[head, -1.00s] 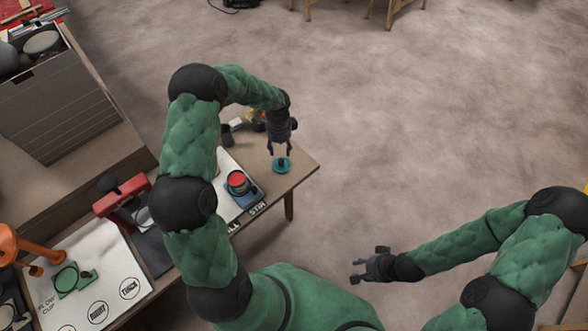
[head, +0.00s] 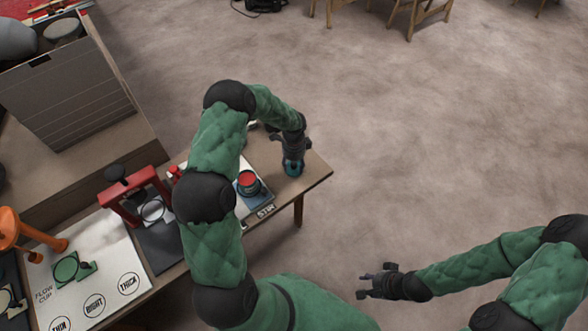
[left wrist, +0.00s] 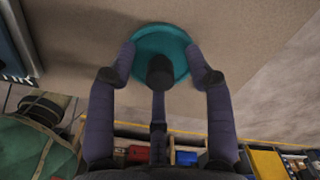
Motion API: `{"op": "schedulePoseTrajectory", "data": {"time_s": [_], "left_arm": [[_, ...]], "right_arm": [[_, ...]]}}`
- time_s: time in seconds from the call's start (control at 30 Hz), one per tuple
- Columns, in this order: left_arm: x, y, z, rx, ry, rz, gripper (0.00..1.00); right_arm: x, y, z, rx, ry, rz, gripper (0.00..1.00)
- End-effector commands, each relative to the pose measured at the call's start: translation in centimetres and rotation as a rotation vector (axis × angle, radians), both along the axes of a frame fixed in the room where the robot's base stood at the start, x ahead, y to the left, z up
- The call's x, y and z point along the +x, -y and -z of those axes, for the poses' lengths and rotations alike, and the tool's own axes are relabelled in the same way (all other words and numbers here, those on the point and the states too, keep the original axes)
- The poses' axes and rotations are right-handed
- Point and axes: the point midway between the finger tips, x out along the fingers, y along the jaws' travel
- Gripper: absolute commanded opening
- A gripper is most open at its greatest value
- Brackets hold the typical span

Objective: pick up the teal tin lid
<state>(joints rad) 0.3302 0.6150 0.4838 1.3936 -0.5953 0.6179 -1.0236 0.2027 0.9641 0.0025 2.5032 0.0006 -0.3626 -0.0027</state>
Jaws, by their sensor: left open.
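In the head view the lid (head: 293,168) is mostly hidden beneath my left gripper (head: 292,158).
A red-topped tin (head: 248,180) stands on a blue base left of the lid, near a STIR label (head: 265,211). A red frame (head: 133,195) and a flow cup mat (head: 95,262) are further left. The table's right edge (head: 322,180) is close to the lid.

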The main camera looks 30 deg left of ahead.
Motion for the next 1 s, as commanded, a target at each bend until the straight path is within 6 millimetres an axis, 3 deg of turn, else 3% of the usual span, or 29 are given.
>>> {"op": "schedulePoseTrajectory", "data": {"time_s": [0.2, 0.37, 0.77, 1.0], "left_arm": [[0.0, 0.0, 0.0, 0.000, 0.001, -0.001, 0.52], [0.0, 0.0, 0.0, 0.000, 0.001, -0.001, 0.08], [0.0, 0.0, 0.0, 0.000, 0.000, -0.001, 0.07], [0.1, 0.0, -1.7, 0.000, 0.002, -0.001, 0.07]], "right_arm": [[0.0, 0.0, 0.0, 0.000, 0.000, 0.000, 0.40], [0.0, 0.0, 0.0, 0.000, 0.000, 0.000, 0.40], [0.0, 0.0, -0.1, 0.000, 0.000, 0.000, 0.40], [0.0, 0.0, -0.7, 0.000, 0.000, 0.000, 0.40]]}}
